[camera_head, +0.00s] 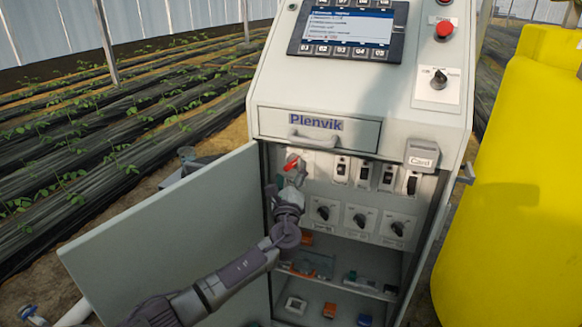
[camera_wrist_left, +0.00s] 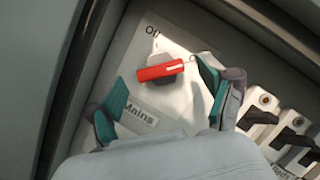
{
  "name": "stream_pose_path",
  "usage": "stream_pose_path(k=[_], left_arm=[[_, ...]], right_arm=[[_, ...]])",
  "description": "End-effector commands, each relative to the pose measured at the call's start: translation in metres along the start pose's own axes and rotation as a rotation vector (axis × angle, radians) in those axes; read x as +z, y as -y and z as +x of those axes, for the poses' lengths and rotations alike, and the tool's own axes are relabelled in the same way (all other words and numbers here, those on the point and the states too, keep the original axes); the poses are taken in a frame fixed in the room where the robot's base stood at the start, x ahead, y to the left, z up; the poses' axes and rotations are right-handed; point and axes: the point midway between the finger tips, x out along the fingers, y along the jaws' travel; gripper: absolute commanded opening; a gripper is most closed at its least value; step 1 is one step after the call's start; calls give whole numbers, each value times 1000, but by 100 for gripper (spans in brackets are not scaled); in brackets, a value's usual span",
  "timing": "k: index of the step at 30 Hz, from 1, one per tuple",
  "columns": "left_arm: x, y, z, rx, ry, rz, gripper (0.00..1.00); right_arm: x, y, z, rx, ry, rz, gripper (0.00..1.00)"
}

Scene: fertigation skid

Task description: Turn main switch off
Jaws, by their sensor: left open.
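The main switch is a red lever handle on a light plate inside the open cabinet, at the upper left of the panel (camera_head: 291,162). In the left wrist view the red handle (camera_wrist_left: 160,70) lies almost level, with a white mark at its right end. "Off" is printed above it and a partly covered label reading "Mains" below. My left gripper (camera_head: 290,183) is right in front of the switch. In the left wrist view its teal-padded fingers (camera_wrist_left: 160,84) are open, one on each side of the handle. I cannot tell whether either finger touches it.
Breakers (camera_head: 364,174) and black rotary knobs (camera_head: 360,219) sit right of the switch. A drawer with a handle (camera_head: 314,140) is above. A yellow tank (camera_head: 520,200) stands at the right.

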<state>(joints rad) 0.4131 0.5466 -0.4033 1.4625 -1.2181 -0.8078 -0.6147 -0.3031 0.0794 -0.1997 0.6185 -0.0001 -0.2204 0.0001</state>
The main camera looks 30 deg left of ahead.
Motion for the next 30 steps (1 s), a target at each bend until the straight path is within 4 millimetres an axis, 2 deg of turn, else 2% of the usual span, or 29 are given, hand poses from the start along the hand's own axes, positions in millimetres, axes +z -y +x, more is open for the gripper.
stream_pose_path(k=[3,6,15,17,26,30], left_arm=[[0,0,14,0,1,1,82],[0,0,19,0,-1,0,82],[-1,0,21,0,-2,0,82],[-1,0,21,0,-1,0,74],[-1,0,21,1,-1,0,24],[-1,0,21,2,-1,-4,22]], right_arm=[[-1,0,0,0,-1,0,40],[-2,-1,0,1,-2,0,40],[-3,-1,0,1,-5,-1,40],[-3,-1,0,1,-5,-1,40],[-4,-1,0,1,-6,-1,40],[-4,-1,0,1,-6,-1,40]])
